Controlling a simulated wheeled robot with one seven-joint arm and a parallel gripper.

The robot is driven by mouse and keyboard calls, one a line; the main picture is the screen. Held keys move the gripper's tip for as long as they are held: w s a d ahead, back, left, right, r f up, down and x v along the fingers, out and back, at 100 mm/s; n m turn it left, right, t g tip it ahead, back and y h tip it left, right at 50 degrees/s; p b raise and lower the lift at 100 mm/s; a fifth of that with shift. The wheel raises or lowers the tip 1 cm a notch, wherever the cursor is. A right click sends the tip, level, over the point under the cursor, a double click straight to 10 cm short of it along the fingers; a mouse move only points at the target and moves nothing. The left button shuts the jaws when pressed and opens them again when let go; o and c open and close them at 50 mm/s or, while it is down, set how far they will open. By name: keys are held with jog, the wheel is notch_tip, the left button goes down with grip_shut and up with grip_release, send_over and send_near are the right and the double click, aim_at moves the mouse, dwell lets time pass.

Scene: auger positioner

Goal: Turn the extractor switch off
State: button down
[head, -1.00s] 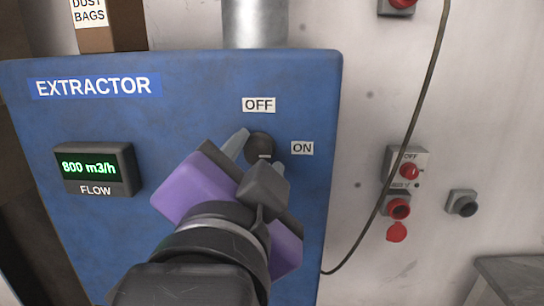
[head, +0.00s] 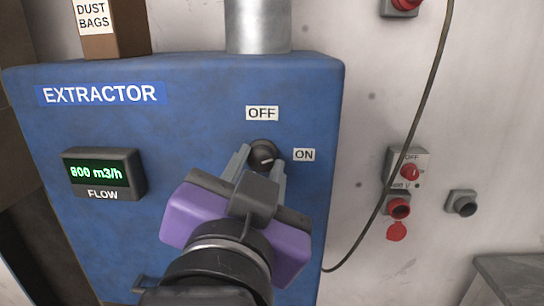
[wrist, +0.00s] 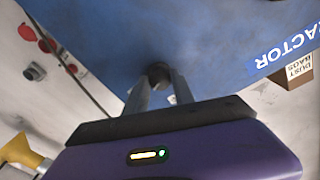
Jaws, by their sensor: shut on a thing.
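The extractor (head: 200,120) is a blue cabinet with a round dark switch knob (head: 263,153) on its front. An OFF label (head: 262,113) sits above the knob and an ON label (head: 304,155) to its right. A light mark on the knob shows, pointing roughly toward ON. My gripper (head: 262,162) has its two grey fingers on either side of the knob, shut on it. In the wrist view the knob (wrist: 158,72) shows between the fingertips, partly hidden by them.
The flow display (head: 103,173) at left reads 800 m3/h. A grey duct (head: 258,25) and a dust bags box (head: 112,28) stand on top. A hanging cable (head: 408,140) and a red-button wall switch box (head: 407,168) are at right.

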jog(key=n+p, duration=0.2)
jog(key=n, duration=0.1)
jog(key=shift+r+n, duration=0.1)
jog(key=shift+n, duration=0.3)
jog(key=n+p, duration=0.3)
jog(key=shift+n, duration=0.4)
jog(key=n+p, duration=0.3)
jog(key=n, duration=0.1)
jog(key=shift+n+y+p, duration=0.3)
jog(key=shift+n+p, duration=0.65)
jog(key=shift+n, duration=0.35)
jog(key=c, duration=1.1)
grip_release()
jog(key=shift+o, duration=0.2)
